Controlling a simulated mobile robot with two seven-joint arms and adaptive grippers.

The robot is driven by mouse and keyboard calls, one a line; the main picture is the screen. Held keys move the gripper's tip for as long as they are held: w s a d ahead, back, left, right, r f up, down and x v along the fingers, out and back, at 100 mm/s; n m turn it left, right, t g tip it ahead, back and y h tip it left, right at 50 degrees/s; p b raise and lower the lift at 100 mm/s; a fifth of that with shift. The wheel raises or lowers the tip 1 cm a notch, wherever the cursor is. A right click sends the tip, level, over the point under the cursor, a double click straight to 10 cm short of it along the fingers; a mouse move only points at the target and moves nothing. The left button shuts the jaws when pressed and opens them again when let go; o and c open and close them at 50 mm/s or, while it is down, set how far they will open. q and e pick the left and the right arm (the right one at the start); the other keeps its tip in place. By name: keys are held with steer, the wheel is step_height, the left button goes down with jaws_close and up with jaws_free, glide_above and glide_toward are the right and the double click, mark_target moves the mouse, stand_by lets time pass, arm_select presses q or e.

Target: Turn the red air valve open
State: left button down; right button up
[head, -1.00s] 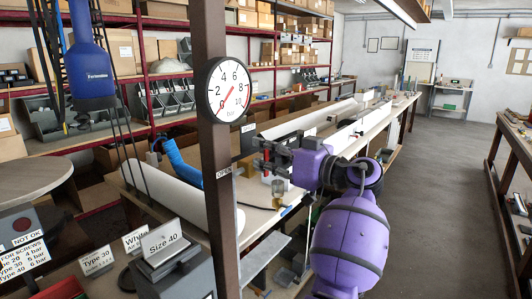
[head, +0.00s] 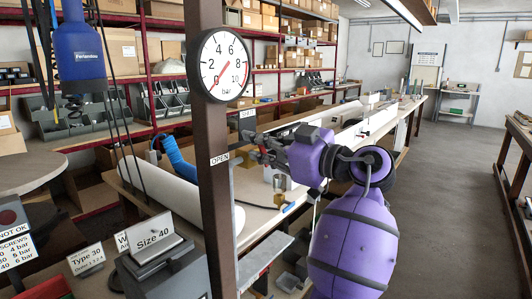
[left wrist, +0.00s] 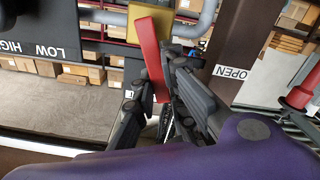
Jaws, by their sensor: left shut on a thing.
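The red air valve's lever (left wrist: 153,58) shows in the left wrist view, slanting down from a yellow block (left wrist: 150,22) on a grey pipe. My left gripper (left wrist: 160,100) is shut on the lever's lower end, with a dark finger on each side. An "OPEN" label (left wrist: 231,72) is on the brown post to the right of the lever. In the head view my left gripper (head: 258,150) is just right of the post (head: 216,190), between the "OPEN" label (head: 219,158) and a "SHUT" label (head: 247,114). My right gripper is not in view.
A pressure gauge (head: 222,64) is on the post; its needle appears near 0. A long workbench (head: 345,140) runs behind my arm. A white tube (head: 165,195) lies left of the post. A "Size 40" sign (head: 153,232) stands in front. The aisle floor (head: 450,190) is clear.

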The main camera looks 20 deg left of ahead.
arm_select(q)
steer(key=shift+s+a+f+n+b, duration=0.15)
steer(key=shift+s+f+n+b, duration=0.2)
steer(key=shift+n+b, duration=0.55)
steer(key=shift+s+r+n+b, duration=0.1)
steer(key=shift+s+n+b, duration=0.05)
steer(key=shift+n+b, duration=0.25)
steer(key=shift+r, duration=0.1)
steer(key=c, duration=1.8)
jaws_free()
steer(key=shift+c, duration=0.2)
steer(key=shift+o, duration=0.4)
steer(key=v, duration=1.2)
steer(key=shift+c, duration=0.2)
